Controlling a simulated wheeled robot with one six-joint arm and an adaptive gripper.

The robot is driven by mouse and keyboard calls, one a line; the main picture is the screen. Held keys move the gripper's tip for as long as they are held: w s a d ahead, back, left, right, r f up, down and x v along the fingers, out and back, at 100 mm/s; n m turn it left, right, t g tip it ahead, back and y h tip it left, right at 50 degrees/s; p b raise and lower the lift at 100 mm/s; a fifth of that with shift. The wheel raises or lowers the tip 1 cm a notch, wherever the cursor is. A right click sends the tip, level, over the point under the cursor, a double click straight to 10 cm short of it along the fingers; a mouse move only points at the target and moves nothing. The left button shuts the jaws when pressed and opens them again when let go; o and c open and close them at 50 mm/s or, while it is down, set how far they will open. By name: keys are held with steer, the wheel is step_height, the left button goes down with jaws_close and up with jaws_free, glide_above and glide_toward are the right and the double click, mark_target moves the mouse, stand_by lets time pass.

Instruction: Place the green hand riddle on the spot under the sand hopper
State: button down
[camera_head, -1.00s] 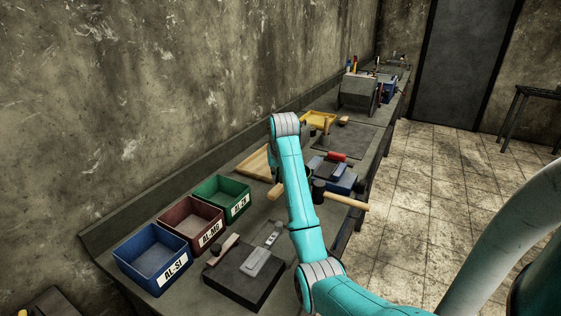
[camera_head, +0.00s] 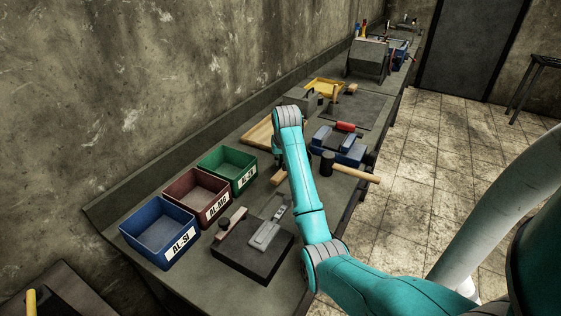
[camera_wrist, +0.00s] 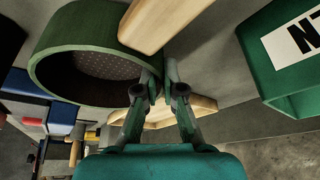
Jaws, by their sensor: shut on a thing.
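The green hand riddle (camera_wrist: 85,40) is a round green ring with a mesh bottom, seen at the upper left of the wrist view. My gripper (camera_wrist: 160,88) is shut on its rim, at the riddle's right side. In the head view my arm hides the riddle and the fingertips. I cannot make out the spot under the sand hopper. A grey box-like body with a sloping front (camera_head: 369,60) stands far along the bench; I cannot tell whether it is the hopper.
Blue (camera_head: 158,232), red (camera_head: 197,197) and green (camera_head: 226,170) bins line the wall side of the bench. A dark block (camera_head: 240,258) lies in front of them. A mallet (camera_head: 352,172) and a blue vice-like tool (camera_head: 338,146) lie right of my arm. Wooden pieces lie near my fingers.

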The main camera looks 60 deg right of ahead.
steer(key=shift+f, duration=0.35)
steer(key=c, duration=1.3)
jaws_free()
steer(key=shift+f, duration=0.1)
